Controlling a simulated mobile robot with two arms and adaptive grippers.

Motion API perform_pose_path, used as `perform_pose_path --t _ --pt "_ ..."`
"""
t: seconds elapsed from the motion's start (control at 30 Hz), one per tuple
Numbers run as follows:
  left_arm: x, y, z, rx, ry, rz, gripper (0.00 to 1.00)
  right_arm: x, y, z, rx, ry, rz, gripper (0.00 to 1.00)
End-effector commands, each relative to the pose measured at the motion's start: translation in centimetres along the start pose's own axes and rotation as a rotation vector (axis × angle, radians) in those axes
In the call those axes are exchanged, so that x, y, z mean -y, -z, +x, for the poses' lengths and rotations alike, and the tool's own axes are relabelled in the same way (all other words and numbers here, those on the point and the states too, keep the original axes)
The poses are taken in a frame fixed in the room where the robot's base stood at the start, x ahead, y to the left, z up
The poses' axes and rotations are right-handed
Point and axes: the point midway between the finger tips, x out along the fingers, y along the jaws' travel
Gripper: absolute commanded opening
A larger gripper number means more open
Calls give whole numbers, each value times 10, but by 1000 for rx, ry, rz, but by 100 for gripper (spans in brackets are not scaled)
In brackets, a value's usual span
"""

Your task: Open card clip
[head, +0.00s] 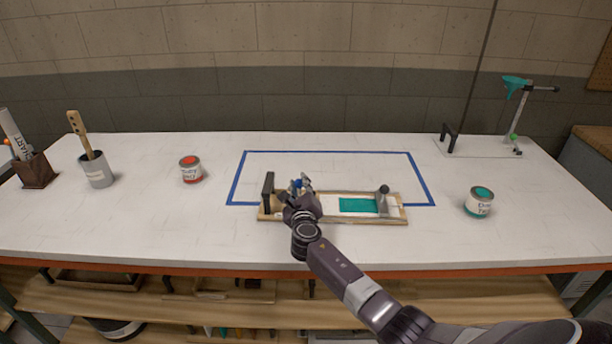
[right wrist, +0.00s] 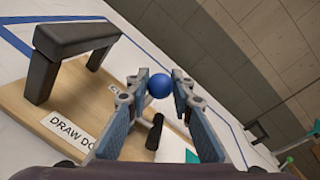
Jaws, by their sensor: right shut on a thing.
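A wooden drawdown board (head: 265,217) lies on the white table, with a black handle (head: 267,190) at its left end. It also shows in the right wrist view (right wrist: 40,100), with a label reading "DRAW DO…". A white card with a teal patch (head: 358,205) lies on the board. My right gripper (head: 299,183) is over the left part of the board. In the right wrist view its fingers (right wrist: 158,86) are closed around the blue ball knob (right wrist: 159,85) of the card clip. The rest of the clip is mostly hidden by the fingers. My left gripper is not in view.
A grey metal piece (head: 383,200) stands at the board's right end. Paint cans stand left (head: 190,170) and right (head: 479,202). A cup with a wooden stick (head: 97,170) is far left. A stand with a teal funnel (head: 515,85) is back right. Blue tape (head: 330,152) frames clear table behind the board.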

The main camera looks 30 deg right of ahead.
Motion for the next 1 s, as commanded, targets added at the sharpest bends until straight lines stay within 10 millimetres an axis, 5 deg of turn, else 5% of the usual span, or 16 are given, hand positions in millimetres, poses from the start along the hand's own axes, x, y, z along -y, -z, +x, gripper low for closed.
perform_pose_path --t 0.03,0.3,1.0 --pt "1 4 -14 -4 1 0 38 1 -8 0 -8 -1 -46 0" --pt "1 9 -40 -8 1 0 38 -16 -13 3 -45 -1 -274 0" --pt "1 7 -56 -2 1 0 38 -37 -12 5 -86 -2 -525 0"
